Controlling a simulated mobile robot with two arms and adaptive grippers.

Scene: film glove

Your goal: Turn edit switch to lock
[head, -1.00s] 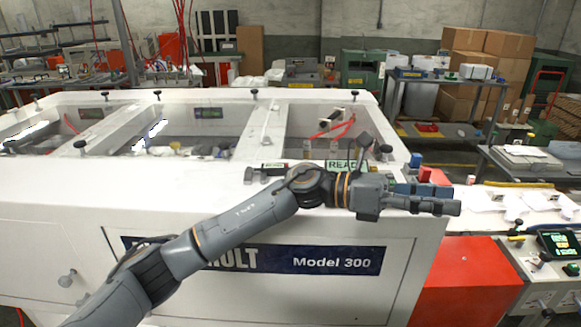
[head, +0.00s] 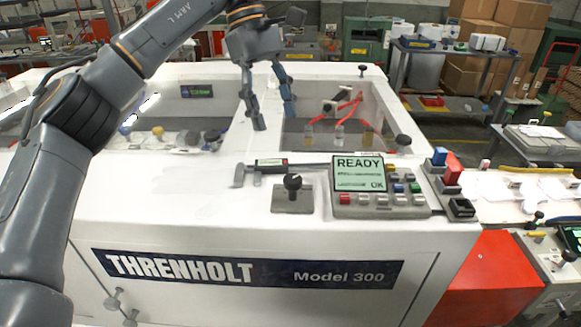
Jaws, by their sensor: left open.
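A black rotary knob on a grey plate (head: 292,203) sits on the white machine top, left of the control panel; it looks like the edit switch. Any lettering on the plate is too small to read, so I cannot tell its setting. My left gripper (head: 273,119) is open and empty. Its fingers point down, above and behind the knob in the head view, near the front rail of an open bay, apart from the knob. My right gripper is out of view.
A control panel (head: 378,186) with a READY screen and coloured buttons stands right of the knob. A caliper-like tool (head: 275,165) lies behind the knob. Blue and red blocks (head: 451,172) sit at the right edge. The white top left of the knob is clear.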

